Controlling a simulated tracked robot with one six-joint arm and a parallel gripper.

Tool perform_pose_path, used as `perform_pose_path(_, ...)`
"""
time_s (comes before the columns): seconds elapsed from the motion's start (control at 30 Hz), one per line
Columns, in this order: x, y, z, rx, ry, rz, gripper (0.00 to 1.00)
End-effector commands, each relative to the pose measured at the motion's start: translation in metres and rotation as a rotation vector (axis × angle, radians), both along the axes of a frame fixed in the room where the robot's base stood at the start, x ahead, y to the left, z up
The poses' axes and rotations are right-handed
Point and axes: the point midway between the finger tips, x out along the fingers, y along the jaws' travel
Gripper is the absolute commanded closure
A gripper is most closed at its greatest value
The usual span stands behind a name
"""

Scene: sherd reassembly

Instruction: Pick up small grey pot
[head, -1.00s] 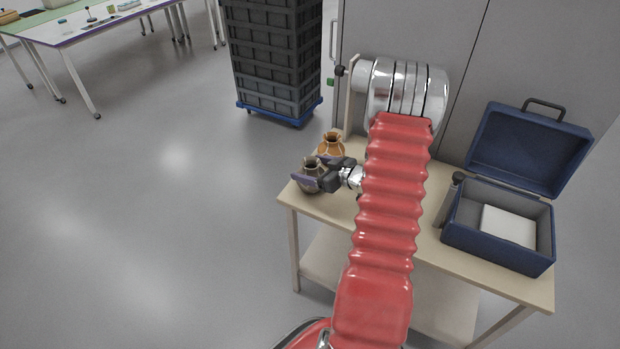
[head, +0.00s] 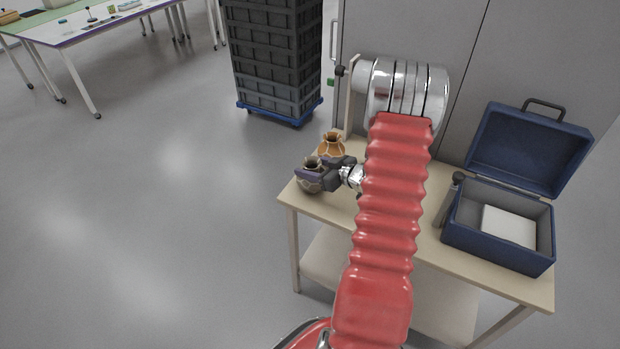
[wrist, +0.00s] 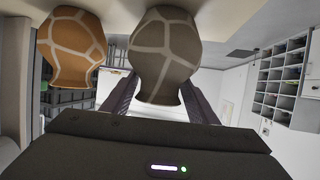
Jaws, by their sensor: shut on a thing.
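The small grey pot (head: 309,184) stands at the left end of the table, with pale joint lines across its dark body. In the wrist view the grey pot (wrist: 163,55) is between my two fingers. My gripper (head: 312,175) is shut on it, with a finger on each side; it also shows in the wrist view (wrist: 160,100). I cannot tell whether the pot is clear of the table top. An orange-brown pot (head: 331,146) with pale joint lines stands just behind it, and in the wrist view (wrist: 71,48) it is to the left.
The wooden table (head: 295,195) has a lower shelf. An open blue case (head: 495,248) with a white block (head: 508,226) inside stands at its right end. Stacked dark crates (head: 275,60) stand behind on the floor. Grey cabinets (head: 460,60) are behind the table.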

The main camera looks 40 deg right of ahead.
Motion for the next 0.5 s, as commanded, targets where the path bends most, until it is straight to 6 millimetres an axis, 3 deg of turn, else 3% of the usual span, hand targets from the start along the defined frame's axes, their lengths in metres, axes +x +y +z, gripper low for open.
perform_pose_path(0.03, -0.005, 0.002, -0.009, 0.008, 0.019, -0.003, 0.84)
perform_pose_path(0.33, -0.005, 0.003, -0.007, 0.009, 0.021, -0.002, 0.85)
perform_pose_path(0.4, -0.005, 0.003, -0.004, 0.009, 0.021, -0.001, 1.0)
perform_pose_path(0.5, -0.005, 0.003, 0.005, 0.009, 0.019, -0.001, 1.0)
